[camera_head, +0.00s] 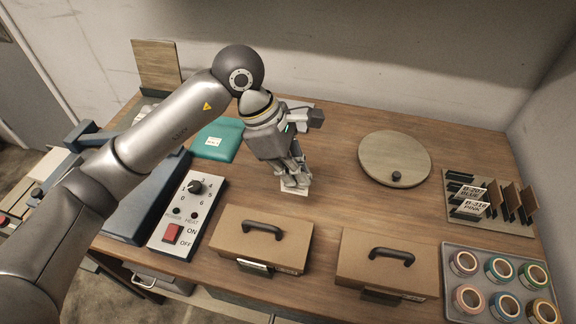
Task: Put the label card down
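My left gripper (293,184) points down over the middle of the wooden table, behind the left cardboard box. Its fingers are close together on a small pale label card (294,191), which shows just under the fingertips, at or close to the table top. The fingers hide much of the card, and its writing cannot be read. Two more label cards, one marked blue (469,192) and one marked pink (472,209), stand in a slotted rack (500,226) at the right. My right gripper is not in view.
Two handled boxes, left (235,232) and right (361,261), stand at the front. A tray (484,252) of tape rolls is front right. A round board (393,151) lies behind. A switch panel (190,219) and teal pouch (222,146) are left. Table right of my gripper is clear.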

